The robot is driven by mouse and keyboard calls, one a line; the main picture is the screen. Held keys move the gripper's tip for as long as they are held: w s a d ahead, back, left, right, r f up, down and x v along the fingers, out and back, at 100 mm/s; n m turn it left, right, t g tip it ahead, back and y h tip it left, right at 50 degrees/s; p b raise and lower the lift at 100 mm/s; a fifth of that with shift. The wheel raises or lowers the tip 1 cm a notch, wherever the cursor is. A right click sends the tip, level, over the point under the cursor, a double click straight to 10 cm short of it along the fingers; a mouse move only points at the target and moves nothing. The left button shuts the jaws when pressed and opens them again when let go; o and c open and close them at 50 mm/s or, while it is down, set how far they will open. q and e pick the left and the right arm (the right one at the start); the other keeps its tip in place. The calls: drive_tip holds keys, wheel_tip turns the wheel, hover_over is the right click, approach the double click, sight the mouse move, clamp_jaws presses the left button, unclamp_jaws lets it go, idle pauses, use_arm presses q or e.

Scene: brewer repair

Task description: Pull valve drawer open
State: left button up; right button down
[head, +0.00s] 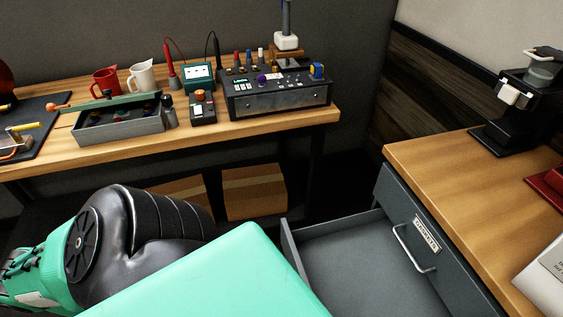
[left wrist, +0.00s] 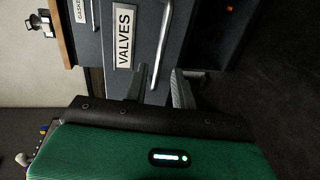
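The valve drawer stands pulled out of the cabinet in the head view, its grey inside (head: 355,262) empty where it shows. Its front is hidden there behind my green arm. In the left wrist view the drawer front carries a VALVES label (left wrist: 123,36) and a silver bar handle (left wrist: 162,45). My left gripper (left wrist: 158,90) has its two fingers apart, with the end of the handle showing between them. I cannot tell whether either finger touches it. My right gripper is in neither view.
Above the open drawer is a shut drawer with a handle (head: 412,248), labelled GASKETS (left wrist: 80,11) in the wrist view. A wooden counter (head: 450,165) tops the cabinet. A workbench (head: 215,133) with tools and a metal tray stands behind, cardboard boxes (head: 254,192) under it.

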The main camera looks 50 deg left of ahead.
use_arm(q)
drive_tip(key=v, duration=0.6)
drive_tip(key=shift+s, duration=0.35)
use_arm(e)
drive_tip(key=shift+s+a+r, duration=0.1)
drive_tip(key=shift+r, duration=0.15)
use_arm(q)
drive_tip(key=shift+a, duration=0.15)
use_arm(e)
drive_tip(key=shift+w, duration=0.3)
